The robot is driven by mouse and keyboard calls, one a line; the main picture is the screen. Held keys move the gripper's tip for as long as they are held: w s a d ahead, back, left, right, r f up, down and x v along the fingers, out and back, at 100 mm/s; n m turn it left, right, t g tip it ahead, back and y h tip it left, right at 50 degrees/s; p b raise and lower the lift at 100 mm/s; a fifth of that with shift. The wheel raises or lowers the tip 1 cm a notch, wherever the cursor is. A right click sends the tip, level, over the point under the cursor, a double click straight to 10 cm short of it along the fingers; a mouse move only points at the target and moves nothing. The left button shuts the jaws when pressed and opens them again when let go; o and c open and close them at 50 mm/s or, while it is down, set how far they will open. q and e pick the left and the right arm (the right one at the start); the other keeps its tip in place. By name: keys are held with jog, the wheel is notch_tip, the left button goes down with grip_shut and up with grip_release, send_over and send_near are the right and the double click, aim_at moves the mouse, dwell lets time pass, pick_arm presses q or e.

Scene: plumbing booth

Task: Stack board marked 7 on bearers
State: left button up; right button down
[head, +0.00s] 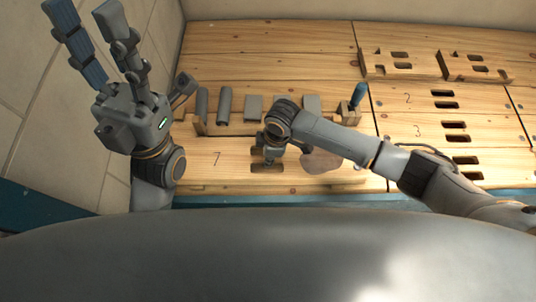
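The board marked 7 (225,172) lies flat at the front, pale wood with a dark hand slot near its middle. My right gripper (268,157) points down over that slot, its fingertips at or just above it. The arm hides much of it, so I cannot tell whether it is shut on the board. My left gripper (85,32) is raised at the upper left, fingers spread and empty, away from the board. Two notched wooden pieces (385,65) (475,68) lie at the back right; I cannot tell whether they are the bearers.
A wooden rack (225,128) with several grey pieces and a blue-handled tool (358,95) stands behind the board marked 7. Slotted boards marked 2 (408,110) and 3 (400,140) lie to the right. The back-left planks (265,50) are clear. A tiled wall (45,110) is close on the left.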

jog(key=c, duration=1.1)
grip_release()
jog(key=shift+f, duration=0.15)
